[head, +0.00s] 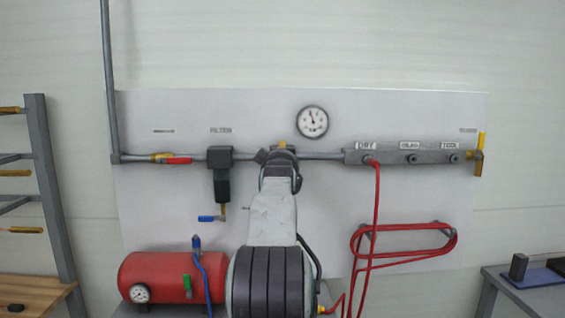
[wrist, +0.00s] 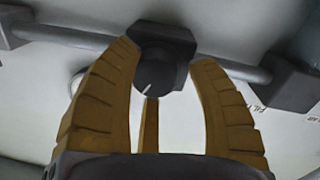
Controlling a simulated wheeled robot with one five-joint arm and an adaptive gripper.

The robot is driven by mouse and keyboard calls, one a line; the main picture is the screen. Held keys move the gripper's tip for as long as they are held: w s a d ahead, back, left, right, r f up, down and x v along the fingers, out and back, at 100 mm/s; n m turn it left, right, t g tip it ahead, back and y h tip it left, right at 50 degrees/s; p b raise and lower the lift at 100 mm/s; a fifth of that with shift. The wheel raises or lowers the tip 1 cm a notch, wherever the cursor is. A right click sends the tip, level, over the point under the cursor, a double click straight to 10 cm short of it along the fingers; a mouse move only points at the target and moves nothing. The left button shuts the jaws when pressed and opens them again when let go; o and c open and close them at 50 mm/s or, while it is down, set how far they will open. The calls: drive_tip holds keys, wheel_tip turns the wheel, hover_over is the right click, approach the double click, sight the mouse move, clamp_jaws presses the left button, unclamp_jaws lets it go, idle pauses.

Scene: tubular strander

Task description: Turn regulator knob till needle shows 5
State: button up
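The regulator knob (wrist: 155,74) is dark and round with a white mark line, under a black block on a grey pipe in the wrist view. My gripper (wrist: 164,55) is open, its yellow fingers standing either side of the knob, with a clear gap on the right; whether the left finger touches cannot be told. In the head view my gripper (head: 282,148) and arm hide most of the regulator. The round white gauge (head: 313,122) is above and to the right, its reddish needle pointing up and slightly left. Its numbers are too small to read.
The filter (head: 221,175) with a blue-handled drain hangs left of the regulator. A grey manifold (head: 410,156) with labelled outlets is to the right. A red hose (head: 375,210) hangs below it. A red tank (head: 160,277) stands lower left.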

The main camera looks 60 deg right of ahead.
drive_tip(key=shift+o, duration=0.9)
drive_tip(key=shift+s+f, duration=0.1)
drive_tip(key=v, duration=1.2)
